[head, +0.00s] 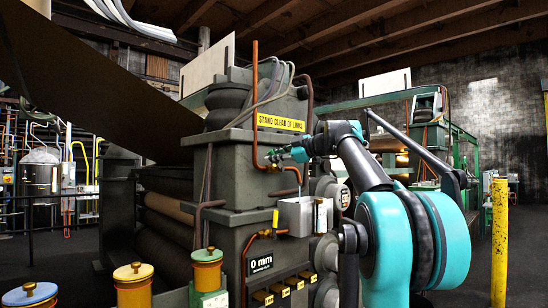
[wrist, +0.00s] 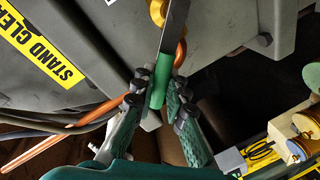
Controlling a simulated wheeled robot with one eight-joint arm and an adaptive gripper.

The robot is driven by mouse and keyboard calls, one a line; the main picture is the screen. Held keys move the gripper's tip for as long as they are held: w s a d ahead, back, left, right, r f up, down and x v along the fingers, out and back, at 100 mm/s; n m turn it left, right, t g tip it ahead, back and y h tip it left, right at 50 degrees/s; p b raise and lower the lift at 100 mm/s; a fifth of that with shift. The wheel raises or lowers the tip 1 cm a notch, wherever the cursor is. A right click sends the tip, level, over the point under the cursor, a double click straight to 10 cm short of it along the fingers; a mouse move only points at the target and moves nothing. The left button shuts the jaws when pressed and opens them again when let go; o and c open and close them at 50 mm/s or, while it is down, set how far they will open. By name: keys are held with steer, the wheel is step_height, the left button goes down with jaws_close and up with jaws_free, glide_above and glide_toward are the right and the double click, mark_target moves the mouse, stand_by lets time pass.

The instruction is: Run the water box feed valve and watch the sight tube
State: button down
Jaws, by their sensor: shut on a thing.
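In the wrist view, my gripper (wrist: 156,100) is shut on the green grip (wrist: 161,78) of a flat grey valve lever (wrist: 175,32). The lever runs up beside a brass valve body (wrist: 156,10) on a copper pipe. In the head view, my gripper (head: 276,156) is at the copper pipe (head: 255,110) on the front of the dark machine, below the yellow sign. The valve is small and mostly hidden by my fingers there. A pale metal box (head: 294,216), likely the water box, sits lower down. A narrow upright tube (head: 320,215) is at its right side; its level is too small to read.
The yellow "STAND CLEAR OF" sign (head: 281,122) is just above my gripper. Capped pots (head: 133,272) stand at the front left. A yellow post (head: 499,240) stands at the right.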

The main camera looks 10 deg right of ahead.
steer(key=c, duration=1.5)
jaws_free()
steer(key=v, duration=1.2)
stand_by(4.9)
